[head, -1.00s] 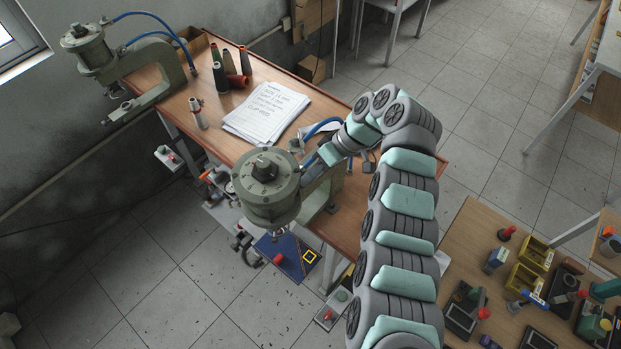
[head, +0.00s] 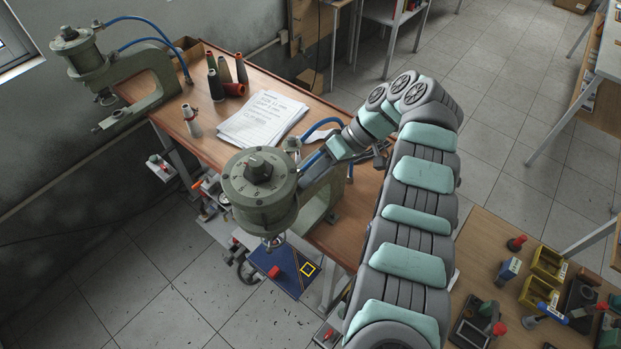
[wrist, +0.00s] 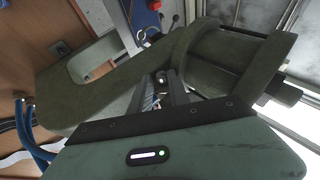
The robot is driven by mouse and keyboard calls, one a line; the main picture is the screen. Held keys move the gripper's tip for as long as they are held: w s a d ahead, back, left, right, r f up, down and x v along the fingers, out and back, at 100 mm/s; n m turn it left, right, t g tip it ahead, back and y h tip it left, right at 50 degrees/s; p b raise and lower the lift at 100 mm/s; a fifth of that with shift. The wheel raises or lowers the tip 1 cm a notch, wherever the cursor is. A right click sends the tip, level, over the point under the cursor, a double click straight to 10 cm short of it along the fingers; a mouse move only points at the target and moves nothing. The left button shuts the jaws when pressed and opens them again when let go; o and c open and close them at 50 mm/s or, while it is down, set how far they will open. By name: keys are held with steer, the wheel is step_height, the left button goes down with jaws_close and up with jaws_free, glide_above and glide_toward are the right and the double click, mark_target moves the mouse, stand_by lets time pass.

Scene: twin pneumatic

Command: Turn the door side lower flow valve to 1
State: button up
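Two green pneumatic presses stand at the bench: a near press (head: 262,185) in the middle of the head view and a far press (head: 80,48) at upper left. My gripper (wrist: 163,84) is beside the near press's curved frame (wrist: 75,98) and cylinder (wrist: 235,55). In the head view my arm's end lies just behind this press, near its blue hose (head: 320,124). In the wrist view the two dark fingers stand close together, with small metal parts showing around their tips. I cannot tell whether they grip anything. I cannot make out the flow valve or its setting.
Papers (head: 263,118), thread cones (head: 224,72) and a loose cone (head: 191,122) lie on the wooden bench (head: 205,148). A blue plate (head: 285,272) with a red knob is below the near press. A second table (head: 485,245) with boxes and tools stands lower right.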

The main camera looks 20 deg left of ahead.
steer(key=shift+o, duration=0.3)
steer(key=shift+s, duration=0.1)
steer(key=shift+a+r, duration=0.1)
step_height(320, 180, up, 20)
steer(key=p, duration=0.9)
